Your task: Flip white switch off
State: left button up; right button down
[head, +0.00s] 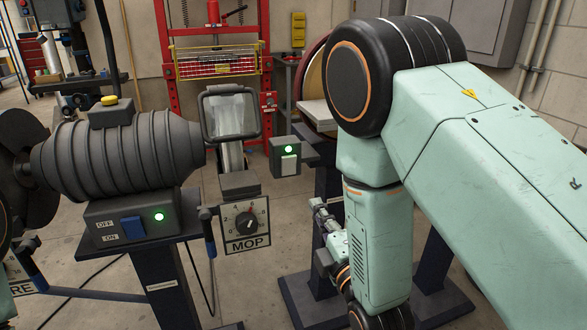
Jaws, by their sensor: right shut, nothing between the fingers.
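The white switch (289,166) is a pale rocker on the front of a small dark box (284,156), right of the picture's middle. A green lamp (289,149) glows just above it. My right arm comes in from the right and bends down. Its gripper (319,206) is small in view, below and a little right of the white switch, apart from it in the picture. The gripper is shut and empty, partly hidden by my arm. My left gripper is not in view.
A grinder (118,150) stands at left on a pedestal. Its box has a blue switch (132,227) marked OFF and ON and a lit green lamp. A dial box marked MOP (247,224) is at the middle. A red press frame (172,95) stands behind.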

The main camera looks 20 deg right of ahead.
jog(key=shift+d+f, duration=0.1)
jog(key=b, duration=0.2)
send_near(291, 161)
jog(key=w, duration=0.6)
jog(key=shift+w+r, duration=0.25)
jog(key=shift+w, duration=0.05)
jog(key=shift+w+r, duration=0.1)
jog(key=shift+w+r, duration=0.25)
jog(key=shift+w, duration=0.1)
jog(key=shift+s, duration=0.1)
jog(key=shift+f, duration=0.1)
